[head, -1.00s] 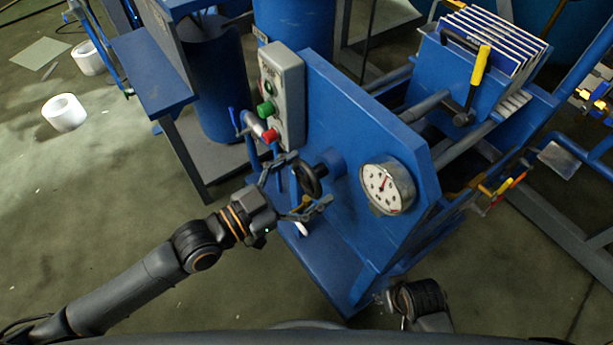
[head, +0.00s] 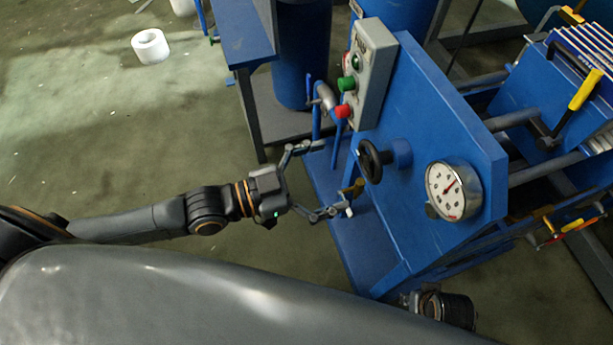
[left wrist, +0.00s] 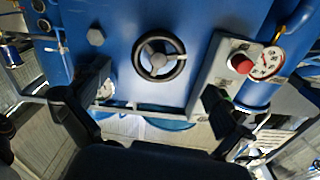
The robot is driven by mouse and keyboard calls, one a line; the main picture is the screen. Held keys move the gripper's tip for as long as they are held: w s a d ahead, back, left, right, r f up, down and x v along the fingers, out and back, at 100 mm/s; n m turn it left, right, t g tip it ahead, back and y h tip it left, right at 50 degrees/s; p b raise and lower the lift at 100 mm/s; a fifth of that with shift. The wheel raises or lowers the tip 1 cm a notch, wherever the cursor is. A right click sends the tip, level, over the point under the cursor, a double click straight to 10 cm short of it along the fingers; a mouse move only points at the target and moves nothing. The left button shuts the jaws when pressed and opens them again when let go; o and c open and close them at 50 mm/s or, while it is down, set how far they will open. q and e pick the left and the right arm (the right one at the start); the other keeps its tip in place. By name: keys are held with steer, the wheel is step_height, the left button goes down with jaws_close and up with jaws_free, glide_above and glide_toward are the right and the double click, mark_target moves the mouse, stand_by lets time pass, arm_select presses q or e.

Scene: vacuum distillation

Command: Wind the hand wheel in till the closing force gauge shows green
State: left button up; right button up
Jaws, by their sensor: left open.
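The black hand wheel (head: 370,160) sits on the blue press end plate (head: 432,135). The closing force gauge (head: 453,190) is a round white dial to its right with a red needle; no green reading can be made out. My left gripper (head: 334,178) is open and empty, its fingers spread to the left of the wheel, apparently clear of it. In the left wrist view the three-spoked wheel (left wrist: 160,56) faces me, ahead of and between the spread fingers.
A blue ledge (head: 345,240) lies below the gripper. A yellow-handled lever (head: 586,90) is at right. The floor at left is mostly open, with a white roll (head: 150,46).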

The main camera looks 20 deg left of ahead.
arm_select(q)
steer(key=shift+v, duration=2.3)
